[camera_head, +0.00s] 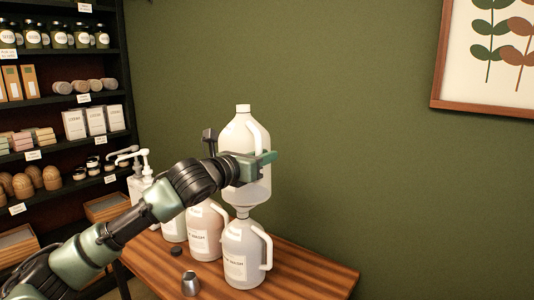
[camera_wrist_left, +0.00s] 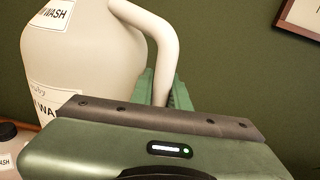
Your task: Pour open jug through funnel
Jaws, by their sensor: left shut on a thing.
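My left gripper (camera_head: 258,162) is shut on the handle of a large white jug (camera_head: 238,135). The held jug is upright, with its neck at the top, and is up above the table. In the left wrist view the jug (camera_wrist_left: 85,65) fills the left side, and its handle runs down between the gripper's fingers (camera_wrist_left: 165,92). A pale funnel (camera_head: 242,213) shows just under the held jug, at the mouth of a white labelled jug (camera_head: 238,262) on the table. The funnel's upper part is hard to make out. My right gripper is not in view.
A pinkish jug (camera_head: 203,240) and another jug (camera_head: 173,231) stand left of the funnel jug. A metal cup (camera_head: 190,284) and a dark cap (camera_head: 176,251) are on the wooden table (camera_head: 315,280). A stocked shelf (camera_head: 60,100) is at the left. The table's right end is clear.

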